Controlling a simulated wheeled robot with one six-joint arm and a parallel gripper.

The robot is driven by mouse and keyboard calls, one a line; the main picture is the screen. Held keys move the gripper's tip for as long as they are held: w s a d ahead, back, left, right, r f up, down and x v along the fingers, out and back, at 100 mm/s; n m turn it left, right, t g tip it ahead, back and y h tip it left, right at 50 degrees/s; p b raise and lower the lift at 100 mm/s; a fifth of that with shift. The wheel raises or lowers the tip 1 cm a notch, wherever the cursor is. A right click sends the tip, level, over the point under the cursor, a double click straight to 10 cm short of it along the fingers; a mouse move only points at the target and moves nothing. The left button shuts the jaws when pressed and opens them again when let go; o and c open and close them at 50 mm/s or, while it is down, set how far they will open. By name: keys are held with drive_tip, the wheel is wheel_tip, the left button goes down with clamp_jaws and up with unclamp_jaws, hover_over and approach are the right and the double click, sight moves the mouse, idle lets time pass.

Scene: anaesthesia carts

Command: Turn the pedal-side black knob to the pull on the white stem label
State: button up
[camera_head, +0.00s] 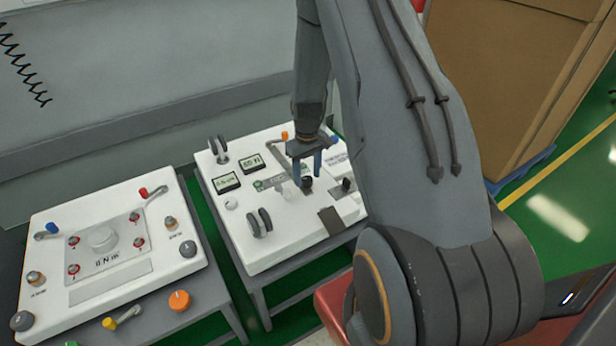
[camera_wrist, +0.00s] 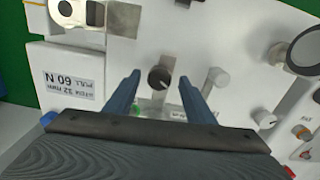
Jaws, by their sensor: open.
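My gripper (camera_head: 307,170) is open above the right-hand white panel (camera_head: 240,250). In the wrist view its two blue fingers (camera_wrist: 160,80) stand apart, one on each side of a small black knob (camera_wrist: 158,77). The knob has a pale pointer mark toward its lower right; I cannot tell whether the fingers touch it. In the head view this black knob (camera_head: 307,183) shows just below the fingertips. A white stem (camera_wrist: 214,80) stands to the right.
A second dark knob (camera_head: 348,185) and a dark flat plate (camera_head: 331,220) are near the panel's right edge. Paired grey discs (camera_head: 259,222) and two small displays (camera_head: 227,183) are further left. Another panel (camera_head: 50,215) with knobs and levers stands left. Cardboard boxes (camera_head: 510,80) are at right.

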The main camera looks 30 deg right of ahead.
sight(307, 180)
wheel_tip(307, 180, up, 7)
drive_tip(key=shift+f+b, duration=0.2)
drive_tip(key=shift+b, duration=0.25)
idle(0.3)
drive_tip(key=shift+s+a+r, duration=0.1)
drive_tip(key=shift+a+r, duration=0.05)
drive_tip(key=shift+r, duration=0.1)
drive_tip(key=s+a+r, duration=0.8)
drive_tip(key=s, duration=0.3)
drive_tip(key=s+a+r+m, duration=0.1)
drive_tip(key=s+a+r, duration=0.7)
drive_tip(key=s, duration=0.3)
drive_tip(key=shift+s+a, duration=0.25)
drive_tip(key=shift+d, duration=0.1)
